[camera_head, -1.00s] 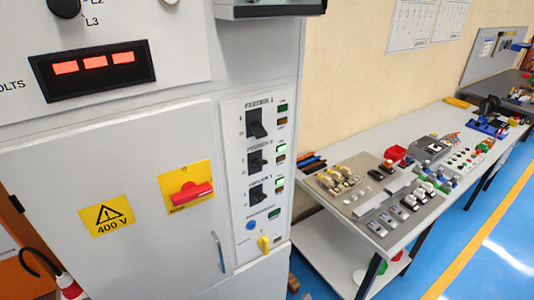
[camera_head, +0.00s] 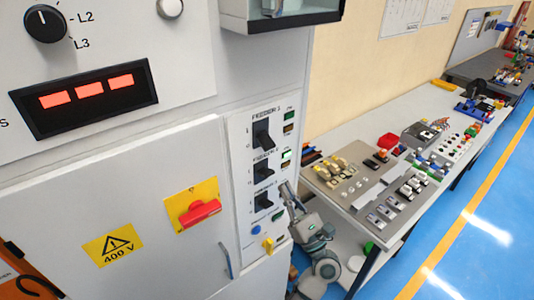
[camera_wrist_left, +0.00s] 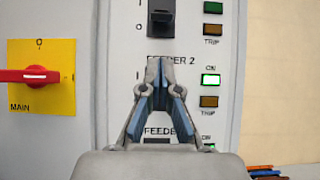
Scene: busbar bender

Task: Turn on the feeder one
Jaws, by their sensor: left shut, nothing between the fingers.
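The feeder 1 switch (camera_head: 262,133) is a black lever at the top of the panel's column of switches. It also shows at the top of the left wrist view (camera_wrist_left: 161,20). Its ON lamp (camera_wrist_left: 213,8) is dark green and unlit, and its TRIP lamp is dull amber. My left gripper (camera_head: 286,187) is in front of the panel's lower right, near feeder 3, and hides the lamps there. In the left wrist view its fingertips (camera_wrist_left: 160,64) are together and empty, just below the feeder 1 switch and over the feeder 2 label area. My right gripper is not in view.
The feeder 2 switch (camera_head: 262,172) and feeder 3 switch (camera_head: 262,201) sit below; feeder 2's ON lamp (camera_wrist_left: 210,80) glows green. A red main switch (camera_head: 200,211) is left of the column. A box (camera_head: 285,15) juts out above. A parts table (camera_head: 370,221) stands right.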

